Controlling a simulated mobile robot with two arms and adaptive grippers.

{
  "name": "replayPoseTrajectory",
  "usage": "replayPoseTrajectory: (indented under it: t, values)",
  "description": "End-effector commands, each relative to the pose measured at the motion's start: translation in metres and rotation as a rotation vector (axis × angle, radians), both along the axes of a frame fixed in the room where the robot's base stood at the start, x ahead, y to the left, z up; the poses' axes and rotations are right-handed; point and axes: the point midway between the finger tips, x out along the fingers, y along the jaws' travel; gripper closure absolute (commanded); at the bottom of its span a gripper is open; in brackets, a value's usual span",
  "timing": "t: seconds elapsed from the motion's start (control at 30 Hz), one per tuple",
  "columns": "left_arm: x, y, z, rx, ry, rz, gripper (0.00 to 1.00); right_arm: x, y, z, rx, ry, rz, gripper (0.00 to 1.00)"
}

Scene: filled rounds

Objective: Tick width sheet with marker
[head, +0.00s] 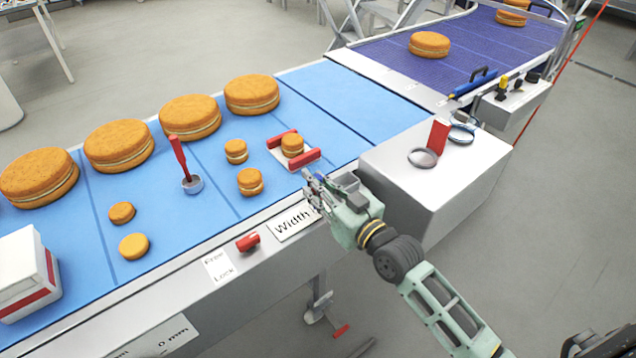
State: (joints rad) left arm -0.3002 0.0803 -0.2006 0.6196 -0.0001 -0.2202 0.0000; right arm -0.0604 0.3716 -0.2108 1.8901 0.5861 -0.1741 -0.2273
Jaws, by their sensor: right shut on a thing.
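The width sheet (288,231) is a white label reading "Width" on the conveyor's front rail. My right gripper (313,186) is at the sheet's right end, over the rail, and covers part of it. It is shut on a thin thing, probably the marker, which the fingers mostly hide. I cannot tell whether its tip touches the sheet, and no tick shows on the visible part. My left gripper is not in view.
A small filled round (292,145) sits between red guide blocks (305,159) just beyond my gripper. A red knob (248,242) and a Free/Lock label (218,268) are left of the sheet. A white box (440,190) with rings stands to the right.

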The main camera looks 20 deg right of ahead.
Motion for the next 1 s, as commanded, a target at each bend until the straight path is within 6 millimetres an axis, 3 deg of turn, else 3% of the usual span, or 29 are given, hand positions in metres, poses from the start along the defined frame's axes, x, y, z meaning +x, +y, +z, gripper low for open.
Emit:
replayPoseTrajectory:
  t: [0.1,0.7,1.0]
  values:
    - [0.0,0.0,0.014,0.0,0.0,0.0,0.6,0.0,0.0,0.015,0.0,-0.003,0.0,1.0]
    - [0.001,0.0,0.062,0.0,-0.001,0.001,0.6,0.0,0.0,0.064,0.001,-0.005,0.0,1.0]
    - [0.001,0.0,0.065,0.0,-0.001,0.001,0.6,0.0,0.0,0.067,0.001,-0.005,0.0,1.0]
